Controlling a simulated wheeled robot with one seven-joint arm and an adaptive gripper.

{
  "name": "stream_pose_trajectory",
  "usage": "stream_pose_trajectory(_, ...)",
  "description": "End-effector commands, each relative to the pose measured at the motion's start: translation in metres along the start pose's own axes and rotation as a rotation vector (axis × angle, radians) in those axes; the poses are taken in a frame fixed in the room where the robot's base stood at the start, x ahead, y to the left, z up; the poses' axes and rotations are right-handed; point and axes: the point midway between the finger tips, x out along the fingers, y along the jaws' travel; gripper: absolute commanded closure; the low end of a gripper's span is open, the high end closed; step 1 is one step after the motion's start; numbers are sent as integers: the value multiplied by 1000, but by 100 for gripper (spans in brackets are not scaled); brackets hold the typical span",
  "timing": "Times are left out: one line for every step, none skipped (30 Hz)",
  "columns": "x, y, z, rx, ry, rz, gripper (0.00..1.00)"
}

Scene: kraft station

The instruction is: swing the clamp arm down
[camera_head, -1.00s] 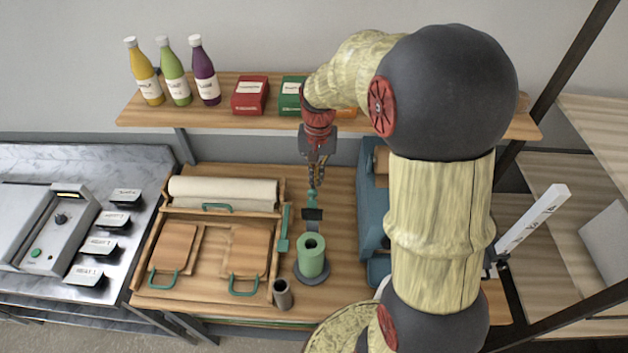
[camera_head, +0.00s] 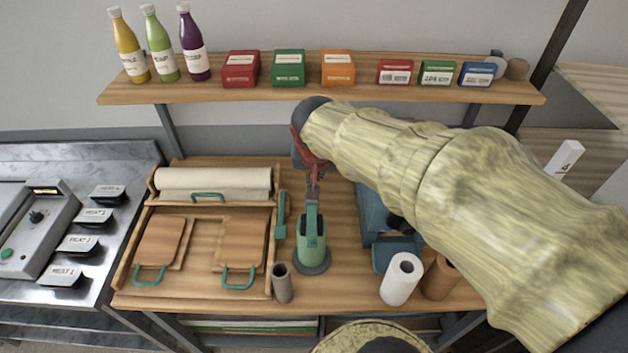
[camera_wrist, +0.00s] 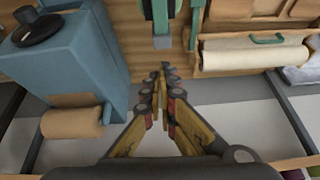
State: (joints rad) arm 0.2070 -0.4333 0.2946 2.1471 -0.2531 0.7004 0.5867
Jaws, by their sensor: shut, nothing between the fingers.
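The green clamp stands on a round dark base (camera_head: 312,262) in the middle of the wooden bench. Its green arm (camera_head: 310,225) shows as a narrow piece reaching from the back over the green post, whose top hole is covered from sight. Whether the arm rests fully down is unclear. In the wrist view a green part of the clamp (camera_wrist: 160,12) is at the top edge, with a grey block below it. My gripper (camera_head: 313,190) is shut and empty, just behind the clamp's back end; its fingertips (camera_wrist: 163,72) meet in the wrist view, with a visible gap to the grey block.
A wooden tray (camera_head: 200,292) with boards and a paper roll (camera_head: 212,181) lies left, a green-handled tool (camera_head: 281,215) beside it. A dark cup (camera_head: 282,284) stands front left of the clamp. A blue device (camera_head: 372,212) and white roll (camera_head: 401,279) stand right. A shelf (camera_head: 290,93) overhangs behind.

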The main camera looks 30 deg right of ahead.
Motion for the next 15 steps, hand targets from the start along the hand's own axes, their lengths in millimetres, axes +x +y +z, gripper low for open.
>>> stream_pose_trajectory(6,0,9,-3,31,-5,100)
stream_pose_trajectory(6,0,12,-4,49,-5,100)
stream_pose_trajectory(5,0,16,-5,72,-7,100)
stream_pose_trajectory(4,0,19,-4,89,-8,100)
stream_pose_trajectory(4,0,22,-5,107,-8,100)
stream_pose_trajectory(4,0,26,-6,130,-10,100)
stream_pose_trajectory(4,0,29,-5,147,-11,100)
stream_pose_trajectory(3,0,31,-6,165,-12,100)
stream_pose_trajectory(3,0,35,-6,187,-13,100)
stream_pose_trajectory(3,1,38,-7,204,-14,100)
stream_pose_trajectory(3,0,41,-8,221,-15,100)
stream_pose_trajectory(3,1,44,-6,236,-15,100)
stream_pose_trajectory(3,1,46,-4,232,-14,100)
stream_pose_trajectory(3,1,49,-4,231,-13,100)
stream_pose_trajectory(3,2,53,-4,230,-13,100)
